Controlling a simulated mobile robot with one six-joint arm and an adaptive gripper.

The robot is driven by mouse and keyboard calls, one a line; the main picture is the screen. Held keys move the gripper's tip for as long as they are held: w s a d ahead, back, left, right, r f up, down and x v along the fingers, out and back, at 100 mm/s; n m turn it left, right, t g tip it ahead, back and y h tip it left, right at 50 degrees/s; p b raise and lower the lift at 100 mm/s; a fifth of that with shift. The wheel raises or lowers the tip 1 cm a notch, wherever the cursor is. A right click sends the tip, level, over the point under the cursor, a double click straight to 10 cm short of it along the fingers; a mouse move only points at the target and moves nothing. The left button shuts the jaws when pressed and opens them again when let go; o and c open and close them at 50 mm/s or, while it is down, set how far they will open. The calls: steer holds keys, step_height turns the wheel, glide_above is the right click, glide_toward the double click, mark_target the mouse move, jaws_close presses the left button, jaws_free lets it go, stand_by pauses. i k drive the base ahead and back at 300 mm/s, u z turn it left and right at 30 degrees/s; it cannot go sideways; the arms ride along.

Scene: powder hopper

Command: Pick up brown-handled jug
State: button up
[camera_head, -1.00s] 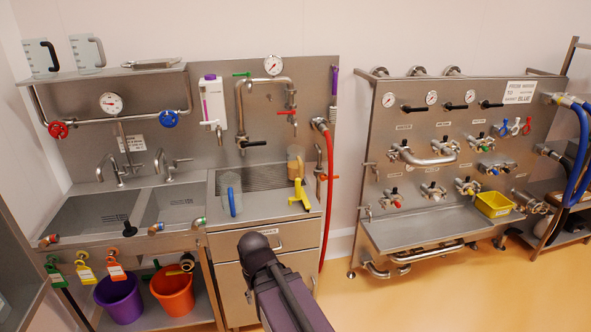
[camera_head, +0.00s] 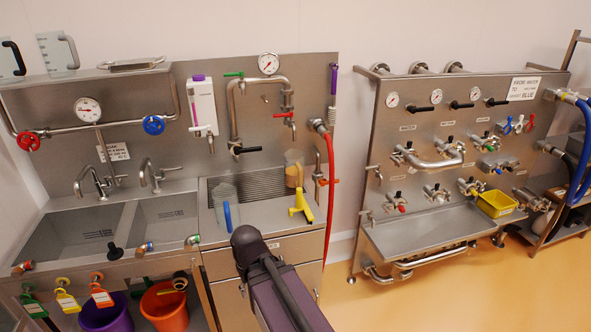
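A small clear jug (camera_head: 293,170) with a tan-brown tint stands at the back right of the steel drainer counter (camera_head: 262,212), below the pipe outlet. Its handle is hard to make out at this size; it looks brown. A clear jug with a blue handle (camera_head: 227,214) stands on the same counter, farther left. Two more clear jugs stand on the upper shelf, one with a black handle (camera_head: 14,57) and one with a grey handle (camera_head: 69,48). My arm, dark and purple, rises from the bottom middle in front of the drawers. My gripper does not show.
A yellow tool (camera_head: 301,206) lies in front of the brown-tinted jug. A red hose (camera_head: 330,180) hangs to its right. Sinks (camera_head: 75,235) lie left, with a purple bucket (camera_head: 106,313) and an orange bucket (camera_head: 164,306) below. A valve panel (camera_head: 430,150) stands right; floor between is clear.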

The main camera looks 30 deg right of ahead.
mark_target(296, 173)
steer(key=i, duration=1)
steer(key=u, duration=0.05)
